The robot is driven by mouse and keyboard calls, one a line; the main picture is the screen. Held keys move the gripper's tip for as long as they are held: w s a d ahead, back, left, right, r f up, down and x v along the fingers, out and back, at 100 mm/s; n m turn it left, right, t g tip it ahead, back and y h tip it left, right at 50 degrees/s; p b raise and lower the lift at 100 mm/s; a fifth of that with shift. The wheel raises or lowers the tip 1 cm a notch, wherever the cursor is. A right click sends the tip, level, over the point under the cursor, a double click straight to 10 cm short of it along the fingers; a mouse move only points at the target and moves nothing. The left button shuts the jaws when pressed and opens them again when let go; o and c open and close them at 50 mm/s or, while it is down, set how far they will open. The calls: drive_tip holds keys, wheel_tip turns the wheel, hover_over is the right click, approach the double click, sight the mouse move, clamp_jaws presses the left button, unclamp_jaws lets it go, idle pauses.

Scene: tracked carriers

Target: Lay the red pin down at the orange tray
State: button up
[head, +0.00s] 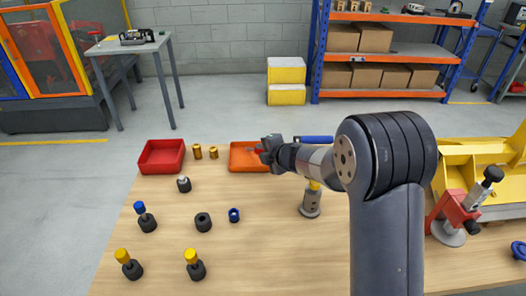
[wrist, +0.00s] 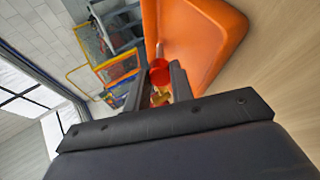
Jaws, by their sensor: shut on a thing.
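The orange tray (head: 239,161) sits at the far edge of the wooden table, and its wall (wrist: 218,45) fills the upper right of the wrist view. My gripper (head: 264,150) is over the tray's right part in the head view. It is shut on the red pin (head: 258,150). In the wrist view the pin's red head (wrist: 160,73) shows between the fingers of my gripper (wrist: 158,90), beside the tray's wall. A thin grey shank points away from the head. I cannot tell whether the pin touches the tray.
A red tray (head: 161,157) and two brass cylinders (head: 205,153) stand left of the orange tray. Black holders, some with yellow or blue-topped pins (head: 146,217), stand on the left of the table. A blue-handled thing (head: 316,139) lies behind my arm.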

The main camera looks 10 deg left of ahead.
drive_tip(key=o, duration=1)
drive_tip(key=shift+o, duration=0.2)
drive_tip(key=v, duration=1.1)
drive_tip(key=shift+p, duration=0.35)
drive_tip(key=shift+w+a+f, duration=0.1)
drive_tip(key=shift+w, duration=0.05)
drive_tip(key=x, duration=1.1)
drive_tip(key=shift+b, duration=0.3)
drive_tip(key=shift+r+p, duration=0.7)
drive_tip(key=shift+r, duration=0.1)
drive_tip(key=shift+r+p, duration=0.5)
drive_tip(key=shift+r, duration=0.2)
